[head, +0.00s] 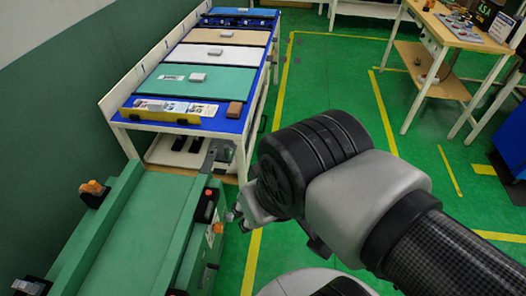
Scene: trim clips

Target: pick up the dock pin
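My gripper (236,214) hangs at the right edge of a green cart (140,228), seen from behind and above. Its fingers are small, dark and partly hidden by my own wrist, so I cannot tell whether they are open or shut. Close to the fingers, on the cart's right side, are a small orange piece (217,228) and a red round piece (208,192) on a dark box. I cannot tell for certain which piece is the dock pin. A grey metal bracket (213,156) stands at the cart's far right corner, beside the long table.
A long table (236,126) with coloured mats, several small blocks and a yellow-edged tray (165,115) stands beyond the cart. Another orange-topped piece (92,188) sits at the cart's left edge. A wooden workbench (455,30) is at back right. The green floor between is mostly clear.

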